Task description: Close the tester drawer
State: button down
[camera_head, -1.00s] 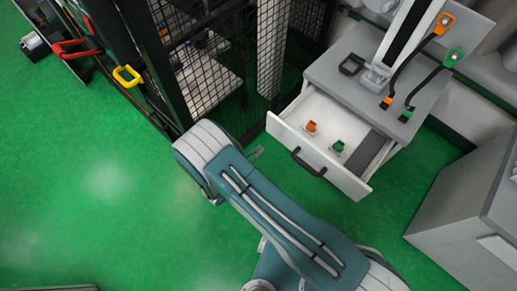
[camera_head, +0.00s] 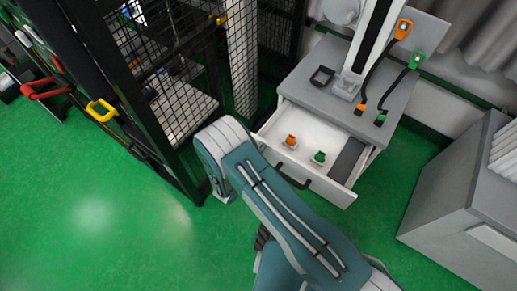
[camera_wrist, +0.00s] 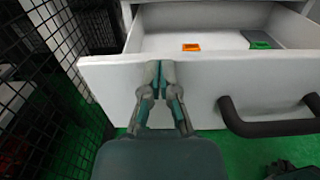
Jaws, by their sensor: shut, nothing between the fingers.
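The tester drawer (camera_head: 330,188) stands pulled out of the grey tester cabinet (camera_head: 330,103). Its white front also fills the middle of the wrist view (camera_wrist: 205,95). A dark bar handle (camera_head: 294,178) is on that front, and it shows at the right in the wrist view (camera_wrist: 265,121). My gripper (camera_wrist: 160,77) is shut and empty, with its fingertips at the drawer front, left of the handle; I cannot tell whether they touch it. In the head view my arm hides the gripper. Inside the drawer lie an orange piece (camera_head: 290,142) and a green piece (camera_head: 319,157).
A black mesh cage (camera_head: 180,95) stands close on the left of the drawer. A grey cabinet (camera_head: 455,200) stands at the right. Orange (camera_head: 403,28) and green (camera_head: 416,59) clips on cables are above the tester. Green floor is open at the lower left.

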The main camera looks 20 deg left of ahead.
jog(key=x, duration=1.7)
jog(key=shift+w, duration=0.4)
jog(key=shift+s, duration=0.1)
